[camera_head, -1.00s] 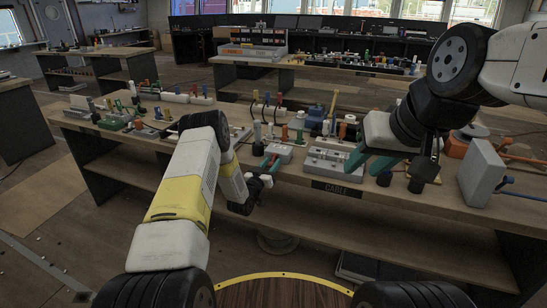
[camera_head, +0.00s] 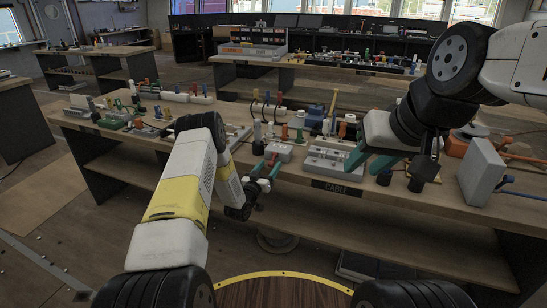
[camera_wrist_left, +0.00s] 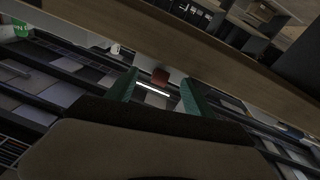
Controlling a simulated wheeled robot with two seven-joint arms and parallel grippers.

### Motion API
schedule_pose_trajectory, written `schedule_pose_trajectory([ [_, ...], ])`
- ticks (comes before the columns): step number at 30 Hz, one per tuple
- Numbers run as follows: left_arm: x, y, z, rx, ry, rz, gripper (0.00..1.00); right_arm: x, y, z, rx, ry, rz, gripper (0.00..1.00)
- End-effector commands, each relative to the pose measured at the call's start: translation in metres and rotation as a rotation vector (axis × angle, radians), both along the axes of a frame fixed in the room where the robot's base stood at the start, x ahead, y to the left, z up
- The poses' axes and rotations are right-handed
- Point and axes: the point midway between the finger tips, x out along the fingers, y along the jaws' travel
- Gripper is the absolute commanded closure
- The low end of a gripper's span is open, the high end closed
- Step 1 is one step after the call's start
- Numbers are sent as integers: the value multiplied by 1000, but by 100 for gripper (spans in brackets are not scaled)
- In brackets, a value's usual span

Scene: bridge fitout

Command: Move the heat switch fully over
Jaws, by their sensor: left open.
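A small light-grey box (camera_head: 279,152) sits near the front edge of the workbench, left of the cable plate. No readable label shows which part is the heat switch. My left gripper (camera_head: 265,171) is at the bench's front edge, just in front of this box, with its teal fingers apart.
A grey plate with fittings (camera_head: 333,158) stands behind a "CABLE" label (camera_head: 337,188). Several coloured pegs and small blocks crowd the bench (camera_head: 450,200). A grey upright box (camera_head: 482,172) stands at the right. Open floor lies at the left.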

Motion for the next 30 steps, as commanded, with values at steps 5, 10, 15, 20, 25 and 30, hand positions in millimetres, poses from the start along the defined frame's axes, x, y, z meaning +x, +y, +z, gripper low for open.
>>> schedule_pose_trajectory([
  [5, -29, 13, -3, -1, 2, 2, 39, 0, 0, 0, 0, 0, 0, 64],
  [10, -47, 19, -6, 0, 1, 1, 39, 0, 0, 0, 0, 0, 0, 64],
  [15, -51, 21, -6, 1, -1, 0, 39, 0, 0, 0, 0, 0, 0, 64],
  [20, -51, 20, -6, 1, -1, 0, 39, 0, 0, 0, 0, 0, 0, 64],
  [25, -43, 22, 7, 21, 10, 5, 39, 0, 0, 0, 0, 0, 0, 64],
  [30, -19, 32, 61, 110, 85, 29, 39, 0, 0, 0, 0, 0, 0, 64],
])
